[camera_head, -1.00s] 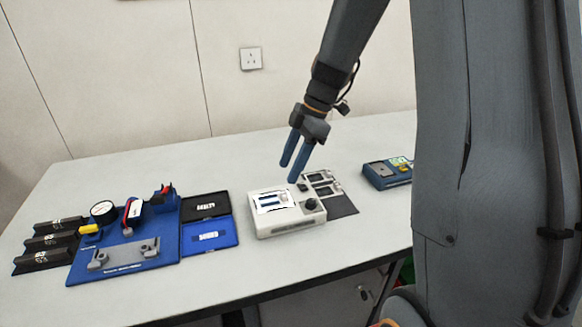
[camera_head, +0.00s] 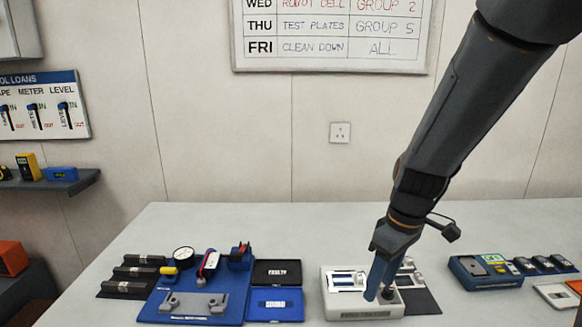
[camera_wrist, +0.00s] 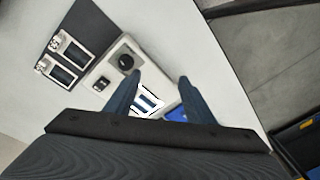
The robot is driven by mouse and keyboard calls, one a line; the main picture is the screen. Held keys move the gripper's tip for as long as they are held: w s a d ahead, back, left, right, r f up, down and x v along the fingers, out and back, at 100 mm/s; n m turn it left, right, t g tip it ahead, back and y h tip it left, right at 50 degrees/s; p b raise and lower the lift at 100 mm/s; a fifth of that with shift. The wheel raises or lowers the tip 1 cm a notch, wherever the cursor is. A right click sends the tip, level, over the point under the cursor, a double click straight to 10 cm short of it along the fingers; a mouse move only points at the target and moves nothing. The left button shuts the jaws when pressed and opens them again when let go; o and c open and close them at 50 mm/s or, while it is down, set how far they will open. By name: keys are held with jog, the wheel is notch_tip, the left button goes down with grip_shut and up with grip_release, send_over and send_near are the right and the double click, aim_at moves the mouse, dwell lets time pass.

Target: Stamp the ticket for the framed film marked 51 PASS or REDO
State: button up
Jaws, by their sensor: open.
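Two small framed films (camera_wrist: 64,58) lie on a dark mat beside a white light box; no number such as 51 can be read on them. The light box (camera_head: 358,312) has a lit screen (camera_head: 347,281) with dark bars on it and a black knob (camera_wrist: 126,62). My gripper (camera_wrist: 158,78) is open and empty. In the head view my gripper (camera_head: 378,284) hangs over the right part of the light box, partly hiding it and the mat. I cannot make out a ticket or a stamp for certain.
A blue board (camera_head: 190,319) with a gauge and clamp stands left, beside black bars (camera_head: 130,272). A black tray (camera_head: 277,272) and blue tray (camera_head: 275,305) lie between board and light box. A blue device (camera_head: 485,272) stands right. The table's back is clear.

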jog(key=s+f+m+t+h, duration=0.1)
jog(key=s+m, duration=0.6)
jog(key=m, duration=0.1)
jog(key=shift+s+a+h, duration=0.15)
jog(key=shift+s+h, duration=0.15)
